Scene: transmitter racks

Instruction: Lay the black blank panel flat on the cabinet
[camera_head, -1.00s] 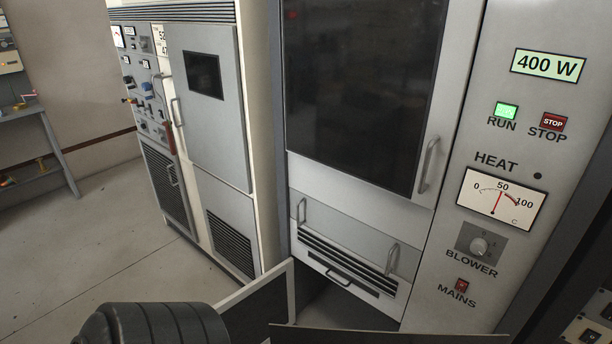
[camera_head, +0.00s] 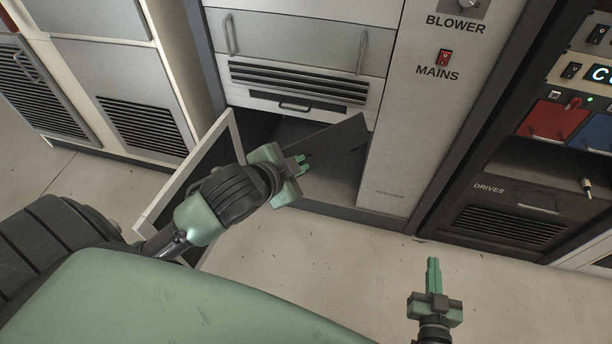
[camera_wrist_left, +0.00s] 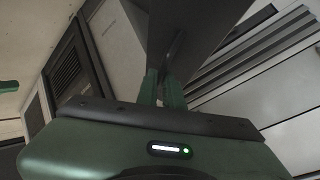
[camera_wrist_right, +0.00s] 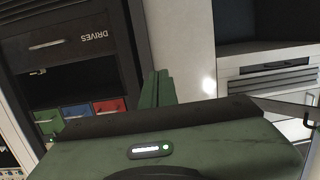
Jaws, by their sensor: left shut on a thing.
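The panel extends up and to the right from the fingers, in front of the open lower bay of the grey cabinet (camera_head: 391,110). The panel looks tilted; its exact angle is unclear. In the left wrist view the panel (camera_wrist_left: 198,28) rises dark from between the fingers (camera_wrist_left: 165,88). My right gripper (camera_head: 433,272) is shut and empty, low over the floor at the right. Its fingers also show together in the right wrist view (camera_wrist_right: 157,90).
An open door (camera_head: 190,168) with a pale edge stands out left of the bay, close to my left arm. A dark rack (camera_head: 510,215) with red and blue units stands at the right. Another cabinet (camera_head: 115,75) is at the left. Floor in front is free.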

